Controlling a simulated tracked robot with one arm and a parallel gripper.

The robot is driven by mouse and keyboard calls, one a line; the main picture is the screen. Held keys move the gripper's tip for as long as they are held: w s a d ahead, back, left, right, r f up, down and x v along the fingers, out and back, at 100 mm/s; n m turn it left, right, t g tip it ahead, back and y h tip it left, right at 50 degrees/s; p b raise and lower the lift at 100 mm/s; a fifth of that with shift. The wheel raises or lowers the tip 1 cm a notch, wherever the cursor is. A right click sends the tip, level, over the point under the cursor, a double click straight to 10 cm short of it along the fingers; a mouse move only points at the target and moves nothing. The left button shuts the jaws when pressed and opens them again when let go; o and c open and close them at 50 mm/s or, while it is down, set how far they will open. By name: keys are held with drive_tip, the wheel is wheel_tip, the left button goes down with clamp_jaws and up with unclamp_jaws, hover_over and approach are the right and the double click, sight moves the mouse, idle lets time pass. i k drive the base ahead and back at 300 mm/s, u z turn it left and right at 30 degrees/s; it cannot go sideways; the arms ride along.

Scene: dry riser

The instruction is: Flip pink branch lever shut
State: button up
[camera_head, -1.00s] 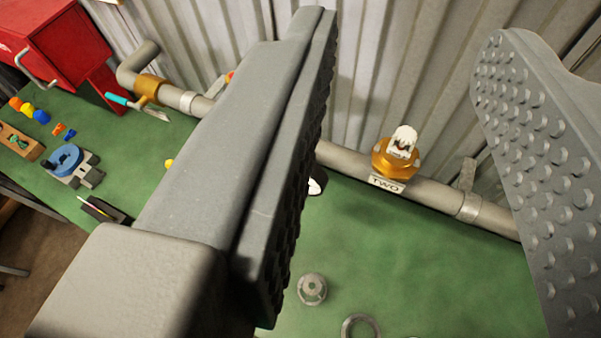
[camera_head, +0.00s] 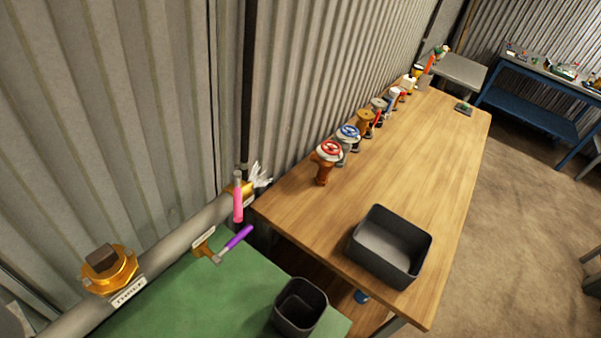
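The pink branch lever (camera_head: 238,197) is on the pipe near its right end, by the corrugated wall. It points up and down in the picture, beside a brass fitting (camera_head: 246,188). A white, crumpled-looking thing sits just right of that fitting. A purple lever (camera_head: 236,238) is just below and in front, slanting up to the right. My gripper is not in view, so its fingers cannot be judged.
The grey pipe (camera_head: 190,230) runs along the wall with a brass fitting (camera_head: 110,270) at left, above a green bench top (camera_head: 190,290). A black bin (camera_head: 300,307) stands there. The wooden table (camera_head: 420,160) holds a dark tray (camera_head: 390,247) and several valves.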

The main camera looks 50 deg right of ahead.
sight(238, 198)
drive_tip(key=z, duration=0.65)
drive_tip(key=k, duration=1)
drive_tip(key=u, duration=0.4)
drive_tip(key=i, duration=1.35)
drive_tip(key=z, duration=0.05)
